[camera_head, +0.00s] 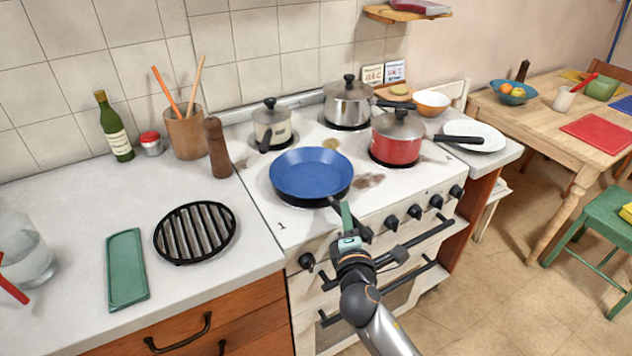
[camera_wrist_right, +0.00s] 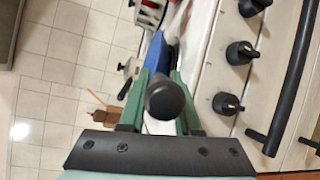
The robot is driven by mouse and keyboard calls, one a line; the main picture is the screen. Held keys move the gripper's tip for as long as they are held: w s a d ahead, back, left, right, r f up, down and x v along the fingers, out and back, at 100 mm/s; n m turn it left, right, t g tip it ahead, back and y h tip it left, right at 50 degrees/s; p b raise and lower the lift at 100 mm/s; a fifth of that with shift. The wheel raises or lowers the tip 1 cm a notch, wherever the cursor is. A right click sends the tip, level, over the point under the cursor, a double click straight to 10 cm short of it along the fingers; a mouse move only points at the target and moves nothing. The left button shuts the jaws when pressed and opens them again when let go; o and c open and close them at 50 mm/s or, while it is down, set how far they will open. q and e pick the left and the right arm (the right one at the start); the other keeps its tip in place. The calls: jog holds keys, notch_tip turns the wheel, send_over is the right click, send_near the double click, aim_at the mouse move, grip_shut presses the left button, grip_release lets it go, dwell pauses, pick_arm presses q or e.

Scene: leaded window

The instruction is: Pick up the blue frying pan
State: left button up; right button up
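The blue frying pan (camera_head: 310,172) sits level at the stove's front left burner in the head view. Its black handle points to the front right. My right gripper (camera_head: 347,220) is at this handle, with a green finger upright beside it. In the right wrist view, the handle's round end (camera_wrist_right: 166,97) lies between the two green fingers, which look closed against its sides. A little of the pan's blue side (camera_wrist_right: 155,52) shows beyond them. The handle hides part of the fingers. I see no clear gap under the pan. My left gripper is not in view.
A red lidded pot (camera_head: 397,145), a steel pot (camera_head: 347,103) and a small pot (camera_head: 271,128) stand on the other burners. A pepper mill (camera_head: 217,150) and black trivet (camera_head: 195,233) are left of the pan. Oven knobs (camera_head: 414,212) and rails are near my wrist.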

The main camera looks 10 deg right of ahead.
grip_shut()
dwell(0.8)
jog(key=shift+w+r, duration=0.1)
jog(key=shift+r, duration=0.1)
